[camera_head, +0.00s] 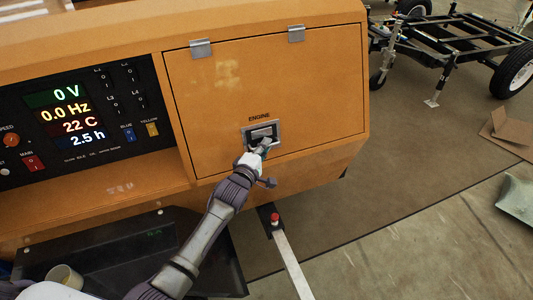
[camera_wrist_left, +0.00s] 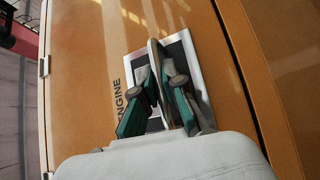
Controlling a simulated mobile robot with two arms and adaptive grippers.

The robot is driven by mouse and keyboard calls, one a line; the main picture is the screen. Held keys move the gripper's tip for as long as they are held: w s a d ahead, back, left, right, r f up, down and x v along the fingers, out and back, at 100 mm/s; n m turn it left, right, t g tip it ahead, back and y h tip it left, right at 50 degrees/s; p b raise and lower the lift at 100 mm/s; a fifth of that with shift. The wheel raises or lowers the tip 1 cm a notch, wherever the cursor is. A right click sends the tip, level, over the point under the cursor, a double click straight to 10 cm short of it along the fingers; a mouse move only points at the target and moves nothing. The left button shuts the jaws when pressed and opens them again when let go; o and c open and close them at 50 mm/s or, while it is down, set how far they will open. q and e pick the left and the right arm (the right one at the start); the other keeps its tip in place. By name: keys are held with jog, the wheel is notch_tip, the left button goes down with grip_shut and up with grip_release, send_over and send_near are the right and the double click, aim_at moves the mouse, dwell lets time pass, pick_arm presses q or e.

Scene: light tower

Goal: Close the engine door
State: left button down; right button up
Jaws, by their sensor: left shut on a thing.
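The engine door (camera_head: 225,95) is an orange panel with two hinges along its top edge. It looks flush or nearly flush with the orange housing; I cannot tell whether it is latched. A metal latch handle (camera_head: 262,132) sits in a recessed plate under the word ENGINE near the door's lower edge. My left gripper (camera_head: 265,147) is at this handle. In the left wrist view, the green-padded fingers of my left gripper (camera_wrist_left: 160,88) are shut on the handle (camera_wrist_left: 154,58), one on each side. The fingers partly hide the plate. My right gripper is not in view.
A control panel (camera_head: 84,120) with lit readings is left of the door. A pale bar with a red-topped part (camera_head: 275,220) extends below the housing. A black trailer frame (camera_head: 450,40) stands at the back right, with cardboard (camera_head: 508,130) on the floor. The floor at right is mostly clear.

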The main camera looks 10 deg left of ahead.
pick_arm(q)
jog(key=shift+a, duration=0.15)
jog(key=c, duration=1.2)
grip_release()
jog(key=shift+w+a+f, duration=0.1)
jog(key=shift+w, duration=0.1)
jog(key=shift+c, duration=0.2)
jog(key=v, duration=1.2)
jog(key=shift+s, duration=0.1)
